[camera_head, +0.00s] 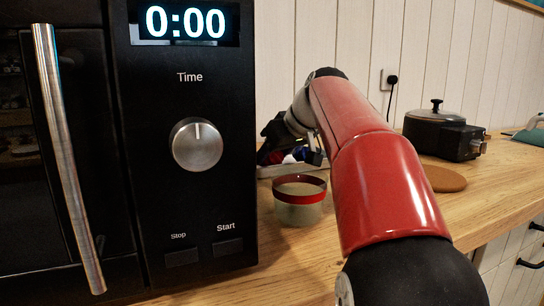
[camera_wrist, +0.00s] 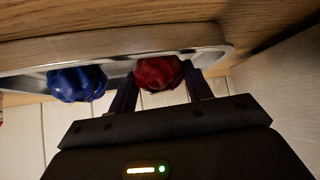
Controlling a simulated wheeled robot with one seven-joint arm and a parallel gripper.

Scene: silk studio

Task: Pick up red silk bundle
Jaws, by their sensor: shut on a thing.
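The red silk bundle (camera_wrist: 158,72) is a round, gathered clump of cloth in the wrist view. My gripper (camera_wrist: 161,77) is shut on it, with one dark finger at each side. The bundle is over or on a pale metal tray (camera_wrist: 120,46); I cannot tell whether it touches the tray.
A blue bundle (camera_wrist: 77,84) lies on the tray beside the red one. In the head view a bowl with a red band (camera_head: 300,210) stands in front of the tray. A microwave (camera_head: 190,110) fills the left. A black pot (camera_head: 433,130) and round cork mat (camera_head: 443,178) stand right.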

